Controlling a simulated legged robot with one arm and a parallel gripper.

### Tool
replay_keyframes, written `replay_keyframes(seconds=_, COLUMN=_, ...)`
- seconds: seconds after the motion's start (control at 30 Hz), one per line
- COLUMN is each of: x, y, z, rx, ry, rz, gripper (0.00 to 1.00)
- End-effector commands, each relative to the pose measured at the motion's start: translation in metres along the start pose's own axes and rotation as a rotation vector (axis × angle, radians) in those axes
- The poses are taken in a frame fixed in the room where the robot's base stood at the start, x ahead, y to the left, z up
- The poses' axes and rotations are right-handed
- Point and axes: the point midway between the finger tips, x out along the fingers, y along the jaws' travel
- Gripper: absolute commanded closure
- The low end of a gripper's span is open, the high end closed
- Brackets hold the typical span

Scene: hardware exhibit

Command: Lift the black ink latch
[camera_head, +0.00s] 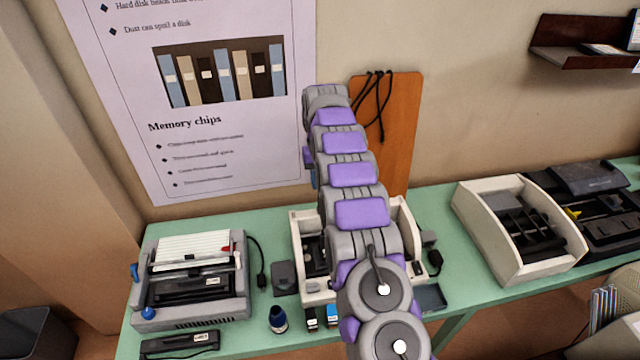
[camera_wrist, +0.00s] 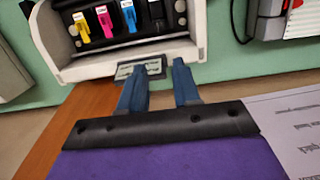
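A cream printer (camera_wrist: 60,35) is open in the wrist view, with a row of yellow (camera_wrist: 81,28), magenta (camera_wrist: 105,21), cyan (camera_wrist: 129,15) and black (camera_wrist: 156,14) ink cartridges. The black one is at the right of the coloured ones; its latch is too small to make out. My gripper (camera_wrist: 159,65) is open and empty, its two blue fingers apart, just short of the printer's near rim. The left fingertip overlaps a small grey labelled plate (camera_wrist: 152,66); contact cannot be told. In the head view my arm covers much of the printer (camera_head: 303,225) and hides the gripper.
The green table (camera_head: 455,215) holds a grey printer (camera_head: 195,285) at left and a cream tray (camera_head: 480,195) at right. A dark ink bottle (camera_head: 278,320) stands at the front. An orange board (camera_head: 400,140) and a poster (camera_head: 230,130) are behind.

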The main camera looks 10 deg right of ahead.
Motion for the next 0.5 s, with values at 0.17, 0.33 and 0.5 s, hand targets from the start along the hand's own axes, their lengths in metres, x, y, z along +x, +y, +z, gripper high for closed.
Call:
replay_keyframes(seconds=0.17, x=-0.0024, y=0.0001, z=0.0009, rx=0.000, ry=0.001, rz=0.000, gripper=0.68)
replay_keyframes(seconds=0.33, x=-0.0022, y=0.0001, z=0.0006, rx=0.000, ry=0.001, rz=0.000, gripper=0.68)
replay_keyframes(seconds=0.5, x=-0.0034, y=-0.0004, z=0.0011, rx=-0.002, ry=0.029, rz=-0.003, gripper=0.68)
